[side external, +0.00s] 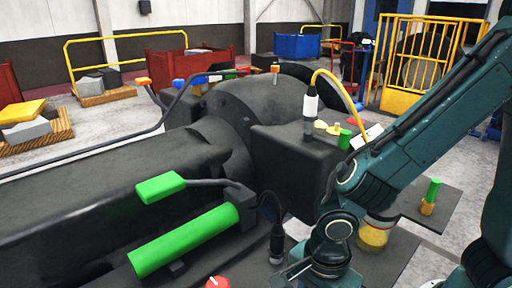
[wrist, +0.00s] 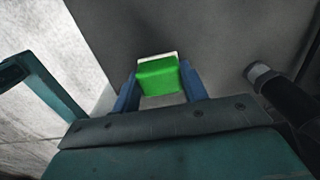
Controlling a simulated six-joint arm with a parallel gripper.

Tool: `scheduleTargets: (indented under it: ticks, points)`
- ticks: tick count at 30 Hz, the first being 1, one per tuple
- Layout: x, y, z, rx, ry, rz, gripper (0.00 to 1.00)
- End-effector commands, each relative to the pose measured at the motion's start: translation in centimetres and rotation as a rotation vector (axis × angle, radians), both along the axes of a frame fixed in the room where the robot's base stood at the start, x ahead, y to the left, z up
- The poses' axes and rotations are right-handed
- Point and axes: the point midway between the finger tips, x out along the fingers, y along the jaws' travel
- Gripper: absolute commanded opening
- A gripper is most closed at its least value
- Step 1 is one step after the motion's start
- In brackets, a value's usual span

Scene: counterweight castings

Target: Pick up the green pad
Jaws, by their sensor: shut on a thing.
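The green pad (wrist: 160,80) shows in the wrist view as a small bright green block with a pale strip along its far edge. My gripper (wrist: 158,74) has its two blue fingers on either side of the pad, shut on it. The finger ends partly cover the pad's sides. In the side external view my wrist is low at the right of centre. I cannot make out the fingers or the held pad there.
A large dark casting (side external: 90,205) fills the left and middle. A green handle (side external: 160,187) and a green cylinder (side external: 185,240) are on it. A black cylindrical part (wrist: 275,88) is right of my gripper. A yellow hose (side external: 335,85) arches behind. Pale floor (wrist: 40,45) shows at left.

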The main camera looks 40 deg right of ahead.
Motion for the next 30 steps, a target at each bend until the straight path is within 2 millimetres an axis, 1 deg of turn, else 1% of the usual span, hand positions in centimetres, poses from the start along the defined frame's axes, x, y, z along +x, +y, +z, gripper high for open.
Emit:
scheduleTargets:
  ticks: [5, 10, 14, 17, 23, 30]
  points:
    - [0.0, 0.0, 0.1, 0.0, 0.0, 0.0, 0.21]
    - [0.0, 0.0, 0.6, 0.001, -0.001, 0.0, 0.21]
    - [0.1, 0.1, 1.5, 0.002, -0.002, 0.0, 0.21]
    - [0.1, 0.1, 2.5, 0.003, -0.003, 0.0, 0.21]
    - [0.1, 0.1, 5.6, 0.005, -0.005, 0.0, 0.21]
    - [0.1, 0.1, 10.5, 0.005, -0.006, 0.0, 0.21]
